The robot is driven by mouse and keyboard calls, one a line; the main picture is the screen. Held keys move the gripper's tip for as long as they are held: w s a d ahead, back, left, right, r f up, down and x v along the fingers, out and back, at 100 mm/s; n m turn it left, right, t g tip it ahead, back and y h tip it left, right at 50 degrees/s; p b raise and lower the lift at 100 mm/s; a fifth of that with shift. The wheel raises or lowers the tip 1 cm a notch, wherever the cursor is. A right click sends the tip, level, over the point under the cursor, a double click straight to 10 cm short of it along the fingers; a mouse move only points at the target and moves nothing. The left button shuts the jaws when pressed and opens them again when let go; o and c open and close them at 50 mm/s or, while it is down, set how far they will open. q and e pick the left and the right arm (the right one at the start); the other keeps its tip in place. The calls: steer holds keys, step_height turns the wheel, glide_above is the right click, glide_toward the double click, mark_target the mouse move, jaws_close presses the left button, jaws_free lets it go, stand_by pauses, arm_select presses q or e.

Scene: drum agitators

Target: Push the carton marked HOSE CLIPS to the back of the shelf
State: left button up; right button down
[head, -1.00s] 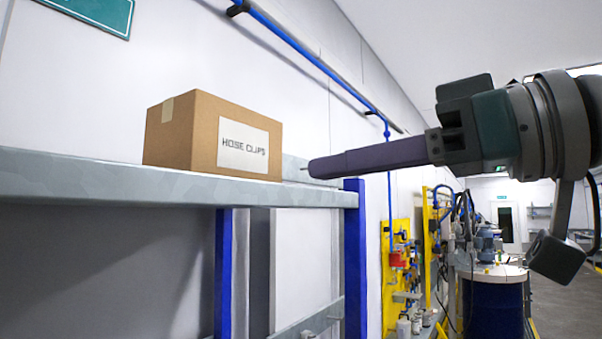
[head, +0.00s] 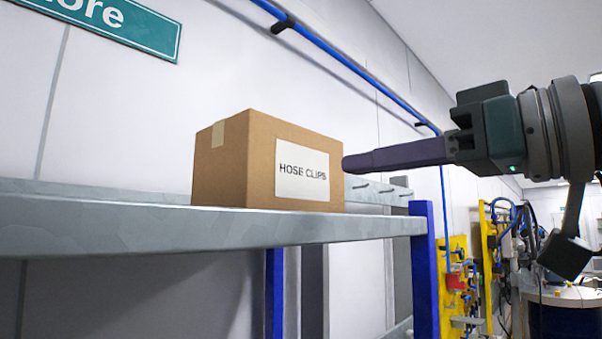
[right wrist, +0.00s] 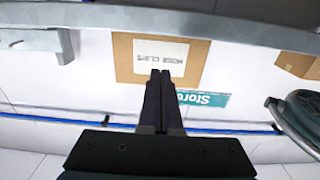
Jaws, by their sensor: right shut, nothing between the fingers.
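The brown carton marked HOSE CLIPS (head: 235,165) sits upright on the grey metal shelf (head: 120,222), its white label facing me. My right gripper (head: 346,164) comes in from the right in the head view. Its fingers are shut with nothing between them, and the tips are at the carton's right edge. In the right wrist view the shut fingertips (right wrist: 161,73) point at the carton (right wrist: 190,78), just by the lower edge of its label. I cannot tell whether they touch it. My left gripper is not in view.
A blue post (head: 425,265) stands at the shelf's right end. A blue pipe (head: 350,72) crosses the wall above.

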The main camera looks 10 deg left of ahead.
mark_target(305, 173)
steer(key=shift+p+x, duration=0.45)
steer(key=shift+x, duration=4.05)
steer(key=shift+b+x, duration=0.45)
steer(key=shift+x, duration=0.95)
steer(key=shift+b+x, duration=0.5)
steer(key=shift+x, duration=0.7)
steer(key=shift+w+a, duration=0.1)
steer(key=shift+f, duration=0.1)
